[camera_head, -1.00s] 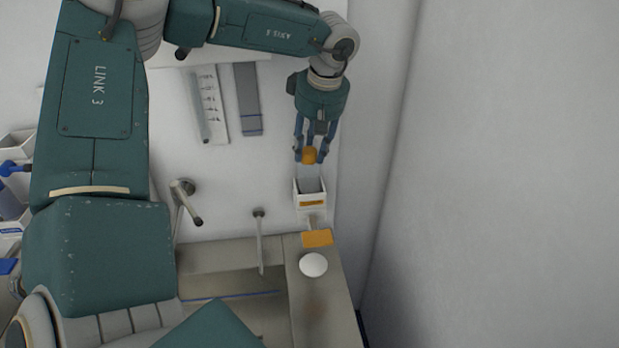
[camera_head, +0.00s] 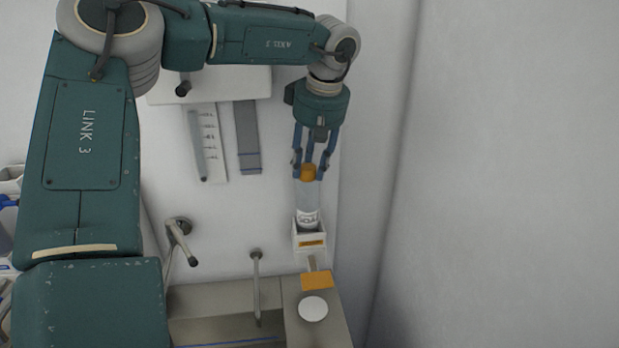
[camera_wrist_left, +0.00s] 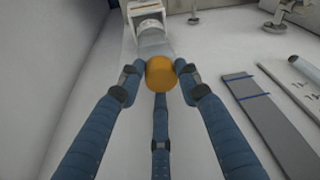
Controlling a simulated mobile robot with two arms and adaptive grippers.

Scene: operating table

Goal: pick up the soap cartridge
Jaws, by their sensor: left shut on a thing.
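The soap cartridge (camera_head: 308,199) is a clear bottle with an orange cap, upright in the head view. My left gripper (camera_head: 309,174) is shut on its orange cap from above. The cartridge's lower end is at the open top of the white wall dispenser (camera_head: 309,240), which has an orange label. I cannot tell whether the bottom is fully clear of the dispenser's rim. In the left wrist view the orange cap (camera_wrist_left: 160,72) sits between the blue fingers, with the clear body (camera_wrist_left: 154,43) beyond it. My right gripper is out of view.
Below the dispenser are an orange lever (camera_head: 316,281) and a white round disc (camera_head: 313,309) on the counter. Two metal taps (camera_head: 180,240) stand to the left. A grey strip and a scaled panel hang on the wall. A plain wall fills the right side.

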